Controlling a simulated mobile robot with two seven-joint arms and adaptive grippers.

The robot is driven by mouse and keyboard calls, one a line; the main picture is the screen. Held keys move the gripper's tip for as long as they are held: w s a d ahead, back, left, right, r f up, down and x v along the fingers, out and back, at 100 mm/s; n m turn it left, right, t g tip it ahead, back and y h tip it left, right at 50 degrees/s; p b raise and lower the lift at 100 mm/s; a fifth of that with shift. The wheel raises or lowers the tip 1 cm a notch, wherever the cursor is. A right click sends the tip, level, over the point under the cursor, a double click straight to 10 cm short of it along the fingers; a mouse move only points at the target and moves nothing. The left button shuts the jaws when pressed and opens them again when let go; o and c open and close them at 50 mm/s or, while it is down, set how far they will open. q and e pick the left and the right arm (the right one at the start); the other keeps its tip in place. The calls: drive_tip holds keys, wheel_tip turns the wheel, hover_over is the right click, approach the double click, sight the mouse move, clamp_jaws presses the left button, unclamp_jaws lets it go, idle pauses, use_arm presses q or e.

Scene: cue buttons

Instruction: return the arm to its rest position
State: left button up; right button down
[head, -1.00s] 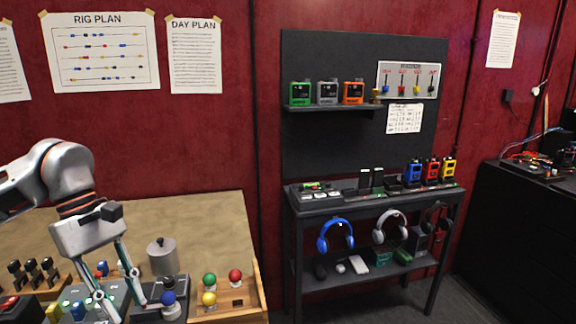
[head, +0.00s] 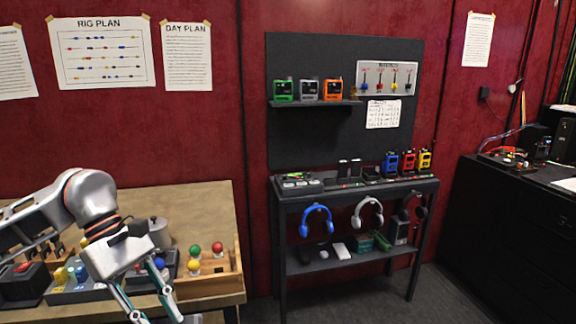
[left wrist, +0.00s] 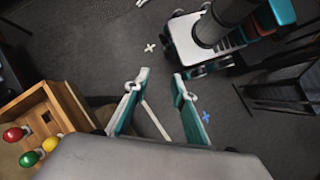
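My left arm (head: 95,200) reaches in from the left in the head view. Its gripper (head: 157,314) hangs with the fingers pointing down, past the front edge of the wooden table (head: 205,205). The fingers are apart with nothing between them. In the left wrist view the gripper (left wrist: 160,79) is open and empty above the dark floor (left wrist: 90,35). My right arm and gripper do not show.
A wooden box (head: 236,270) with green (head: 195,250), red (head: 218,247) and yellow (head: 194,266) buttons sits close to the gripper's right. A grey canister (head: 159,232) stands behind the wrist. A black shelf stand (head: 300,262) holds headphones to the right.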

use_arm(q)
drive_tip(key=s+d+r+n+t+h, duration=0.15)
drive_tip(key=d+n+t+h, duration=0.35)
drive_tip(key=d+n+h, duration=1.45)
drive_tip(key=w+a+f+n+t+y, duration=0.35)
drive_tip(key=f+n+t+y, duration=0.45)
drive_tip(key=n, duration=0.5)
drive_tip(key=w+a+f+n+t+y, duration=0.2)
drive_tip(key=a+f+n+t+y, duration=0.3)
drive_tip(key=f+n+t+y, duration=0.45)
drive_tip(key=s+a+f+n+g+y, duration=0.2)
drive_tip(key=s+a+f+n+g, duration=0.2)
drive_tip(key=s+f+n, duration=0.3)
drive_tip(key=s+a+f+n+g+y, duration=0.3)
drive_tip(key=s+f+n, duration=0.3)
drive_tip(key=f, duration=0.7)
drive_tip(key=shift+s+a+f+n+g, duration=0.4)
drive_tip(key=shift+s+a+g, duration=0.2)
drive_tip(key=shift+a+g, duration=0.2)
drive_tip(key=shift+r, duration=0.1)
